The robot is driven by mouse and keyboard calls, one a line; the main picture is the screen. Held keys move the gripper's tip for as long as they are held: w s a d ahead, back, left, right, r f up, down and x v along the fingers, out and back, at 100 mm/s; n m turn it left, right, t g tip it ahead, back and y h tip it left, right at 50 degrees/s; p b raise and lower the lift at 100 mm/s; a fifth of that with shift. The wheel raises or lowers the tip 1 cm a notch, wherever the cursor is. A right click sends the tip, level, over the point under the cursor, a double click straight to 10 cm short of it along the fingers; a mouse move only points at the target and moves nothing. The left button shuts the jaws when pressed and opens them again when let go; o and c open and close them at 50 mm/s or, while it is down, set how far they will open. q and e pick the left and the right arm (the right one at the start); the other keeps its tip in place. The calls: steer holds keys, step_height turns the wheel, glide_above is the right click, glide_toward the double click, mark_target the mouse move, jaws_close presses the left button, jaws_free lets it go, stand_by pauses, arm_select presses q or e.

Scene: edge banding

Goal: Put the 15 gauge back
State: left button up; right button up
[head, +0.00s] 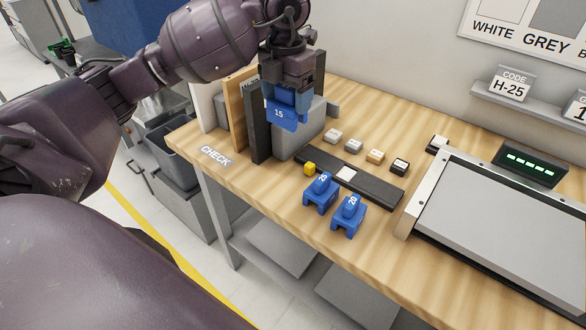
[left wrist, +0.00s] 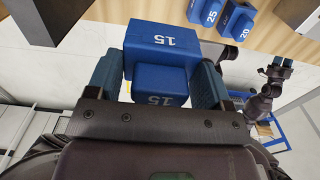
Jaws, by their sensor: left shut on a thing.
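The blue 15 gauge (head: 280,116) is held by my left gripper (head: 288,97) above the back left of the bench, in front of a grey block.
Upright boards (head: 237,115) and the grey block (head: 295,140) stand near the held gauge. A dark strip (head: 375,185) with a yellow piece (head: 310,168) lies behind the standing gauges. Small sample blocks and a grey panel (head: 500,230) lie rightward. Bare wood lies left of the gauges.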

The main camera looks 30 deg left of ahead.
arm_select(q)
step_height(320, 180, down, 19)
steer(key=shift+s+r+b, duration=0.15)
steer(key=shift+b, duration=0.25)
steer(key=o, duration=1)
steer(key=shift+o, duration=0.3)
step_height(320, 180, up, 12)
steer(key=shift+r, duration=0.15)
stand_by(0.4)
